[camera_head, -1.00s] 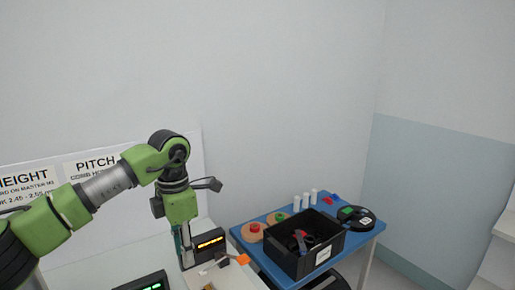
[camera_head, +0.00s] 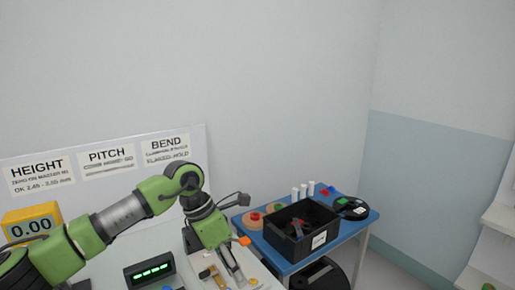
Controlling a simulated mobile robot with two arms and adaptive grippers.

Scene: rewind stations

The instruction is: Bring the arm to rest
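My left arm comes in from the left, green with dark joints, and bends down over the white bench. My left gripper (camera_head: 233,268) hangs at its end, pointing down and slightly right, close to small items on the bench. Its fingertips are too small to tell whether they are open or shut. My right gripper is not in view.
A blue table (camera_head: 352,231) at the right holds a black crate (camera_head: 318,240), tape rolls, white cylinders and a black spool (camera_head: 351,207). On the bench are a display with green digits (camera_head: 150,271) and a yellow gauge (camera_head: 32,224). A sign board (camera_head: 200,150) stands behind.

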